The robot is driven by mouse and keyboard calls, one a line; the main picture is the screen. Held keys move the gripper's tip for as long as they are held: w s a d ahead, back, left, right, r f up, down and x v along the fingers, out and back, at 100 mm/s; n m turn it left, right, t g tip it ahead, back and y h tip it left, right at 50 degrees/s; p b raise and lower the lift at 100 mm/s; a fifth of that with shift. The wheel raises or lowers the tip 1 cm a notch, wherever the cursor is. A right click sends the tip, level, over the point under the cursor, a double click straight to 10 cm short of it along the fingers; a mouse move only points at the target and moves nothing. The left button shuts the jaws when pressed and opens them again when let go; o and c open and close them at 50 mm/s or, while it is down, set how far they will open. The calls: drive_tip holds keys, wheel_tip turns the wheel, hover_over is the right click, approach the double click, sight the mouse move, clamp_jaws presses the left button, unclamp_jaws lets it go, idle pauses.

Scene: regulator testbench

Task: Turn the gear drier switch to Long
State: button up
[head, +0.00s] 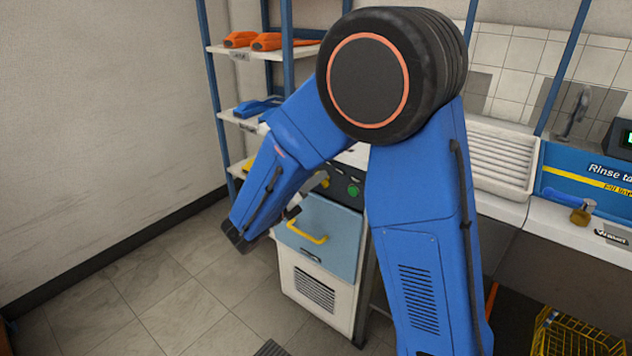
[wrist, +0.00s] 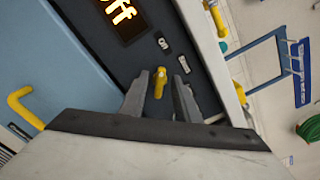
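The gear drier (head: 318,240) is a white cabinet with a blue-grey door and a dark control panel. The panel display (wrist: 122,18) shows orange text ending in "ff". Two small labels, one (wrist: 162,43) and another (wrist: 184,64), sit beyond the switch; I cannot read them surely. My gripper (wrist: 168,76) is open, its fingers on either side of the yellow switch. I cannot tell whether they touch it. In the head view my arm hides part of the drier.
A yellow door handle (head: 306,232) sticks out from the drier's front. A green button (head: 354,191) is on the panel. Shelves (head: 240,122) with orange and blue items stand behind. A sink counter (head: 575,225) is at right.

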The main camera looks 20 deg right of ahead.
drive_tip(key=shift+w+d, duration=0.25)
drive_tip(key=shift+d, duration=0.1)
clamp_jaws()
drive_tip(key=shift+m, duration=0.3)
drive_tip(key=m, duration=1.2)
drive_tip(key=s+m, duration=0.1)
drive_tip(key=m, duration=0.6)
drive_tip(key=shift+d, duration=0.3)
drive_tip(key=shift+m, duration=0.3)
